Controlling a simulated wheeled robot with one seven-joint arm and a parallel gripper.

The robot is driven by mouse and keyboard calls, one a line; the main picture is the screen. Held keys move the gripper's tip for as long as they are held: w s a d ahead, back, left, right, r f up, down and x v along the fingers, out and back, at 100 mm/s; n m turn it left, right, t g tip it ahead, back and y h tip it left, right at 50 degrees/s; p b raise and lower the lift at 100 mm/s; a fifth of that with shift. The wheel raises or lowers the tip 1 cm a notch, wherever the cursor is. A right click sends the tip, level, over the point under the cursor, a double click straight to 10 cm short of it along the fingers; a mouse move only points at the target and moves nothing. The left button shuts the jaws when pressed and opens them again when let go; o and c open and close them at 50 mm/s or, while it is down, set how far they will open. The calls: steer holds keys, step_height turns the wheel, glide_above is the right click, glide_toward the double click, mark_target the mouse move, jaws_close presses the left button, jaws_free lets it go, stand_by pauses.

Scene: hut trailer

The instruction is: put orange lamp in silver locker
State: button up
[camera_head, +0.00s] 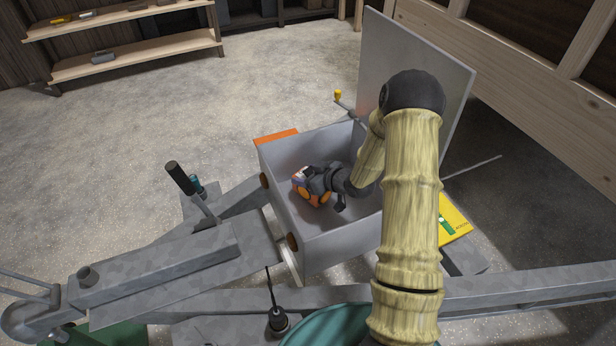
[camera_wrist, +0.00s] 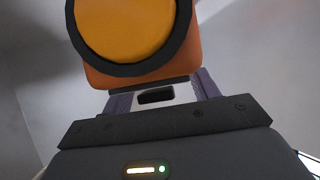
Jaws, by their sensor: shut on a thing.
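The silver locker (camera_head: 345,243) is an open grey metal box on the trailer frame, its lid (camera_head: 415,75) raised at the back. My gripper (camera_head: 310,184) is inside the locker's opening, reaching in from the right. It is shut on the orange lamp (camera_head: 321,196), which also fills the top of the wrist view (camera_wrist: 130,70) with its round amber lens and dark rim. The lamp is near the locker's left inner side. I cannot tell whether it touches the locker floor. My arm hides the locker's right part.
A yellow case (camera_head: 455,222) lies right of the locker, and an orange item (camera_head: 276,138) sits behind its left corner. A dark-handled tool (camera_head: 180,178) stands on the trailer frame (camera_head: 170,275). Wooden shelves (camera_head: 135,58) stand far left. The concrete floor between is clear.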

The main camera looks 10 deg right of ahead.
steer(key=shift+f, duration=0.25)
steer(key=shift+f, duration=0.15)
steer(key=o, duration=1.1)
steer(key=shift+o, duration=0.2)
steer(key=shift+s+r, duration=0.1)
steer(key=shift+r, duration=0.1)
steer(key=p+v, duration=0.1)
steer(key=v, duration=1.1)
